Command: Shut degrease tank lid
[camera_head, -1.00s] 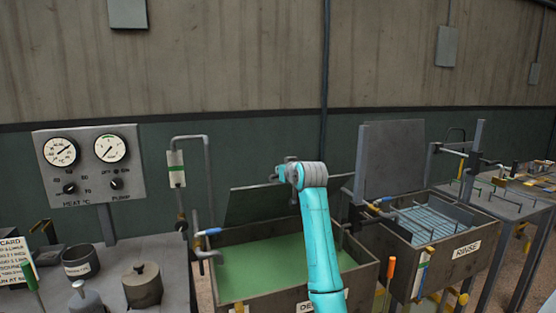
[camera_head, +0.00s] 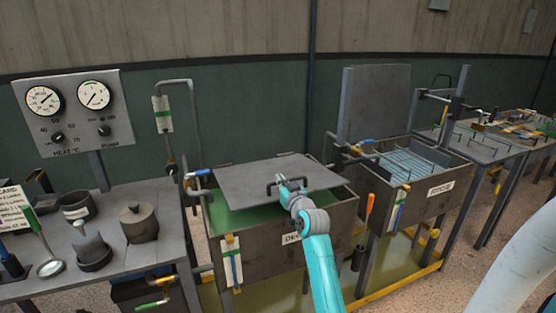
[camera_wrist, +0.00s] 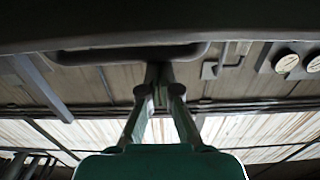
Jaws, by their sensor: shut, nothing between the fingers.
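The degrease tank (camera_head: 335,215) is a dark box of green liquid in the head view. Its grey lid (camera_head: 240,186) is swung down over most of the tank and still slightly raised, with green liquid showing along its left and front edges. A dark bar handle (camera_head: 270,187) is on the lid near its front. My gripper (camera_head: 283,184) is at the handle, its fingers shut and empty. In the wrist view the shut fingertips (camera_wrist: 158,72) point up just beside the handle (camera_wrist: 125,54), under the dark lid (camera_wrist: 150,22). Contact cannot be told exactly.
The rinse tank (camera_head: 425,195) stands right of the degrease tank, its lid (camera_head: 378,105) upright. A gauge panel (camera_head: 75,112) and a bench with pots (camera_head: 138,222) are at left. A pipe with a blue-handled valve (camera_head: 200,172) stands by the tank's left side.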

